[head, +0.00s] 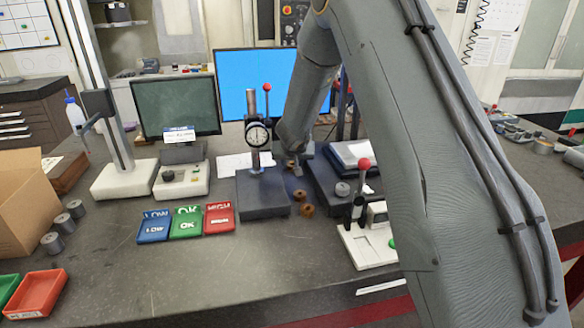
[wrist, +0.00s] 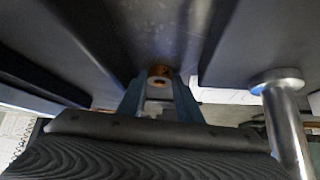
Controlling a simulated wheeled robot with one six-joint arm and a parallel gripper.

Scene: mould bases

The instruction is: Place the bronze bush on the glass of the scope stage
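In the head view my arm reaches down behind the dial gauge stand, and the gripper (head: 292,160) is mostly hidden there. A small bronze piece (head: 291,164) shows beside it. Two more bronze bushes (head: 307,210) and (head: 299,195) stand on the bench to the right of the gauge's dark base. I cannot make out the scope stage's glass for certain.
The dial gauge's dark base (head: 262,196) and a dark plate (head: 325,182) flank a narrow gap. LOW, OK and HIGH trays (head: 186,228) lie left. A red-knobbed fixture (head: 368,244) stands right. Grey cylinders (head: 64,223) stand near a cardboard box. The bench front is clear.

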